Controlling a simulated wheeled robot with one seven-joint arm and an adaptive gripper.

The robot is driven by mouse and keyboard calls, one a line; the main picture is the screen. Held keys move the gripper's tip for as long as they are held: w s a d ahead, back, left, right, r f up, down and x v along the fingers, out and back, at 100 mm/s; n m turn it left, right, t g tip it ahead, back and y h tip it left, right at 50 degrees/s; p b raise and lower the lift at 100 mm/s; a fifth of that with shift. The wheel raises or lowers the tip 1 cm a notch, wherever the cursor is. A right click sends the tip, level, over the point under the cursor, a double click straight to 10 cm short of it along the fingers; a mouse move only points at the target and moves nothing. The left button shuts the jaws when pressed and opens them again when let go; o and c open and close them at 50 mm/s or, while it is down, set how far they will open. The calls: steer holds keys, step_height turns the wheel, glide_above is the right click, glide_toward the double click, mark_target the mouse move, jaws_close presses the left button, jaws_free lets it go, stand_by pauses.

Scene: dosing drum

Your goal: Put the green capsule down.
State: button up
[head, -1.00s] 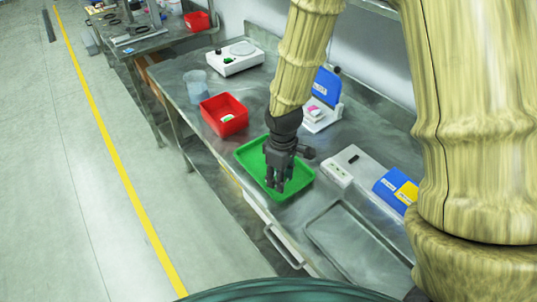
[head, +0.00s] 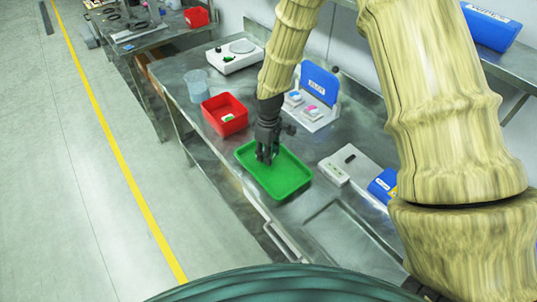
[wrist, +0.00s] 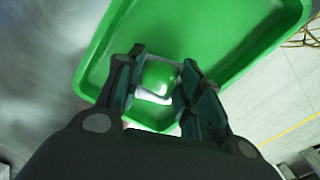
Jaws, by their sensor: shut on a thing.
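The green capsule (wrist: 160,76) shows in the wrist view between my two fingertips, with a white part on its near side. My gripper (wrist: 160,88) is shut on it. In the head view my gripper (head: 265,158) points down over the far left end of the green tray (head: 288,182), and the capsule cannot be made out there. The tray's floor lies behind the capsule in the wrist view. I cannot tell whether the capsule touches the tray.
A red bin (head: 233,125) with a small green-and-white item stands left of the tray. A blue-backed stand (head: 319,84) and a white device (head: 350,160) stand to the right.

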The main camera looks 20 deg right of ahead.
steer(key=shift+f+p, duration=0.45)
steer(key=shift+f, duration=0.7)
steer(key=shift+f, duration=0.2)
steer(key=o, duration=0.9)
steer(key=shift+c, duration=0.2)
steer(key=shift+r, duration=0.1)
steer(key=shift+w+r, duration=0.1)
steer(key=shift+r, duration=0.1)
step_height(320, 180, up, 12)
steer(key=b, duration=0.4)
